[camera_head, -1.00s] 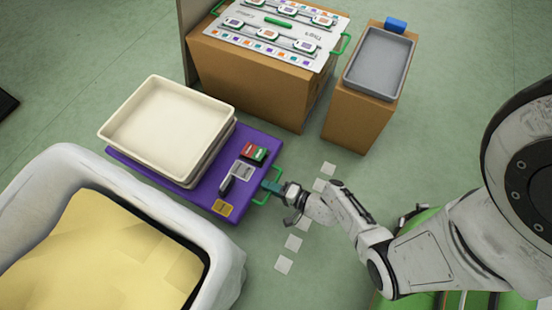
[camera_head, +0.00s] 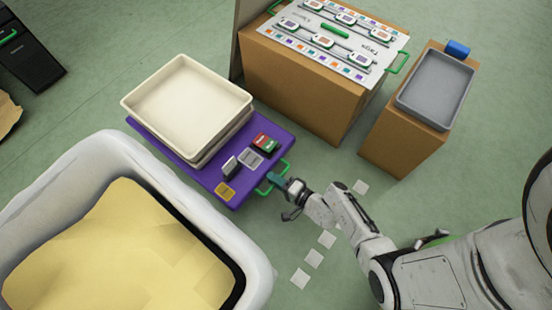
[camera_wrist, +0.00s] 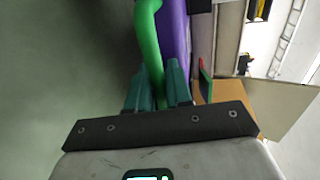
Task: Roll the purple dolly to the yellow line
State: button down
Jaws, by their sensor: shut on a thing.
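The purple dolly (camera_head: 203,181) is a flat purple platform in the middle left of the head view. It carries a stack of cream trays (camera_head: 185,100) on its far left part. A green handle (camera_head: 264,188) sticks out from its right edge. My gripper (camera_head: 278,183) is at that handle, with its fingers shut on it. In the wrist view the green handle (camera_wrist: 148,45) runs between my gripper's teal fingers (camera_wrist: 157,88), beside the dolly's purple edge (camera_wrist: 176,35). I see no yellow line in either view.
A large white bin (camera_head: 228,235) with yellow contents stands close below the dolly. Cardboard boxes bearing a label board (camera_head: 330,45) and a grey tray (camera_head: 437,85) stand behind. White floor squares (camera_head: 314,259) lie near my arm. Green floor is open between them.

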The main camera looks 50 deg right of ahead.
jog(key=c, duration=1.3)
grip_release()
jog(key=shift+w, duration=0.7)
jog(key=shift+o, duration=0.4)
jog(key=shift+r, duration=0.2)
jog(key=shift+a+r, duration=0.1)
jog(key=shift+r, duration=0.05)
jog(key=f+p+v, duration=0.1)
jog(key=p+v, duration=0.2)
jog(key=v, duration=0.9)
jog(key=shift+s+f, duration=0.1)
